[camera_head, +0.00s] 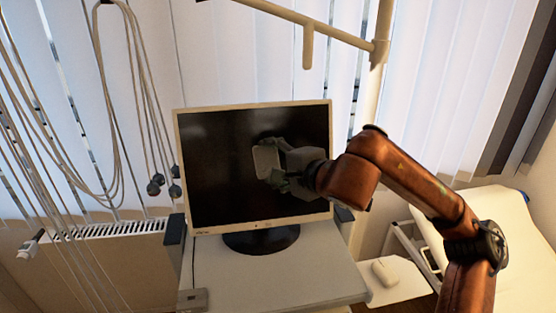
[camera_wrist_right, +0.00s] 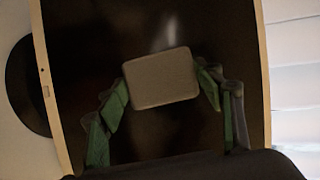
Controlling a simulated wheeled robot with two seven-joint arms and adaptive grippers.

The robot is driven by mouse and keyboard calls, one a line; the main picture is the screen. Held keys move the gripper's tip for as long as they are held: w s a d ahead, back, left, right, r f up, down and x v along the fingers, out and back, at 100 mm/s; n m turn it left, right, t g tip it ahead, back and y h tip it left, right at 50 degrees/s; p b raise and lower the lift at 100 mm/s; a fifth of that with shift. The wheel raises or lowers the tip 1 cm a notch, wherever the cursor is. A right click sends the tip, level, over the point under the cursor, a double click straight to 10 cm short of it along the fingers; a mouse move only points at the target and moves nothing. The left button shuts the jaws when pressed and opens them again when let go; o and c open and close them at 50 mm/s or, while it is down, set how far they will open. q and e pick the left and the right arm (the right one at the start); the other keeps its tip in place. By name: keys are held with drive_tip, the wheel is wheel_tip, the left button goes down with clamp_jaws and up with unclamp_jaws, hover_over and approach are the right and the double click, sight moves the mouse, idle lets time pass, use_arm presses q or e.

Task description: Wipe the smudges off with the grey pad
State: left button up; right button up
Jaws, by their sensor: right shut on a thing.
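The grey pad (camera_head: 266,160) is held in my right gripper (camera_head: 276,175), in front of the dark screen of a monitor (camera_head: 215,180). In the right wrist view the pad (camera_wrist_right: 162,77) sits between the two green-padded fingers, which are shut on its sides. I cannot tell whether the pad touches the screen. A pale, blurry streak (camera_wrist_right: 169,32) shows on the screen just beyond the pad in the wrist view; it may be a smudge or a reflection. No clear smudge shows in the head view. My left gripper is not in view.
The monitor stands on a light grey stand top (camera_head: 265,275). Cables with dark ends (camera_head: 155,187) hang at the left. A beige pole (camera_head: 375,80) with an arm rises behind the monitor. A white mouse (camera_head: 384,271) lies on a small shelf at the lower right.

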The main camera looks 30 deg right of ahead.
drive_tip(key=shift+w+a, duration=0.25)
drive_tip(key=shift+a, duration=0.55)
drive_tip(key=shift+w+a+p, duration=0.2)
drive_tip(key=shift+a+p, duration=0.3)
drive_tip(key=shift+a, duration=0.5)
drive_tip(key=shift+w+a, duration=0.25)
drive_tip(key=shift+a, duration=0.5)
drive_tip(key=shift+a, duration=0.1)
drive_tip(key=shift+w+a, duration=0.25)
drive_tip(key=shift+a, duration=0.6)
drive_tip(key=shift+w+a, duration=0.25)
drive_tip(key=shift+a, duration=0.6)
drive_tip(key=s+a+r, duration=0.1)
drive_tip(key=s, duration=0.4)
drive_tip(key=shift+s+a+r+p, duration=0.25)
drive_tip(key=shift+s+r+p, duration=0.05)
drive_tip(key=shift+r, duration=0.1)
